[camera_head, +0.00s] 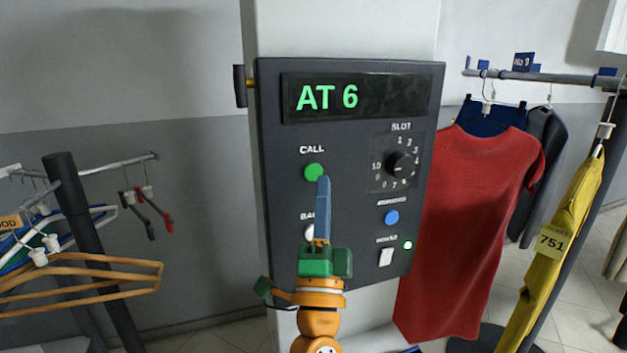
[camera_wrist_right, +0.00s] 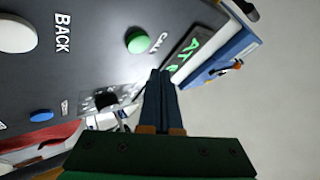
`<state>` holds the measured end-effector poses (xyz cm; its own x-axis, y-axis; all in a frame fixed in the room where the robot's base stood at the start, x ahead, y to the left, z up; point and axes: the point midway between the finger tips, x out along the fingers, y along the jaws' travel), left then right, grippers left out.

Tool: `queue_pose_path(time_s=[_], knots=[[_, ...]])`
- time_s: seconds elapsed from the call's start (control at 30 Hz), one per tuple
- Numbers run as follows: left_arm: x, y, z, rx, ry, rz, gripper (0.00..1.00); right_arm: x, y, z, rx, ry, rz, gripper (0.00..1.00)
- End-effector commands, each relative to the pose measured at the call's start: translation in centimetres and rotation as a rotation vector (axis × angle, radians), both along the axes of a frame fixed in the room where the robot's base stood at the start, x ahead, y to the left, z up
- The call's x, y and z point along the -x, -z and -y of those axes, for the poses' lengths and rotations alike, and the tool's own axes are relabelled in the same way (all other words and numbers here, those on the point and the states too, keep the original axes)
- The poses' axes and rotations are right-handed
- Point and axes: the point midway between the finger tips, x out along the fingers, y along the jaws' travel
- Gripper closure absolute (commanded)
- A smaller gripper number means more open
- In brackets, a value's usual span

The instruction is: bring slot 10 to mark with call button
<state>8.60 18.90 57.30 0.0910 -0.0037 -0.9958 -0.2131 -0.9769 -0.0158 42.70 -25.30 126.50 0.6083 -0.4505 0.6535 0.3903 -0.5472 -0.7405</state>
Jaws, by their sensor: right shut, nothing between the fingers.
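The dark control panel (camera_head: 345,145) is fixed on a white column. Its display (camera_head: 355,97) reads "AT 6" in green. The green call button (camera_head: 313,172) is at the panel's left, and it also shows in the right wrist view (camera_wrist_right: 139,42). The slot dial (camera_head: 401,164) is at the panel's right, with numbers around it. My right gripper (camera_head: 323,181) is shut and empty, its blue fingertips just below and right of the call button in the head view. In the wrist view the fingertips (camera_wrist_right: 160,74) appear apart from the button. My left gripper is not in view.
A blue button (camera_head: 391,217) and a white switch (camera_head: 386,257) with a lit green lamp sit lower on the panel. A red garment (camera_head: 470,225) hangs right; hangers (camera_head: 90,275) hang left.

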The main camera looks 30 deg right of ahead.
Motion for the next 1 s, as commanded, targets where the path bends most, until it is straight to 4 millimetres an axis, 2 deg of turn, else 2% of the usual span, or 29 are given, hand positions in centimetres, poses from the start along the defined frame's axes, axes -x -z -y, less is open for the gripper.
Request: queue_pose_path(time_s=[0.1, 0.3, 1.0], knots=[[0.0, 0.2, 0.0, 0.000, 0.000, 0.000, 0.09, -1.4, 0.1, 0.3, 0.002, 0.002, 0.000, 1.00], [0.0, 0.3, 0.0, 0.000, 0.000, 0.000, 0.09, -2.6, 0.0, 0.6, 0.001, 0.000, -0.001, 1.00], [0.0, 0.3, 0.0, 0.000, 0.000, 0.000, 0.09, -2.7, 0.0, 0.6, 0.001, 0.000, -0.001, 1.00]])
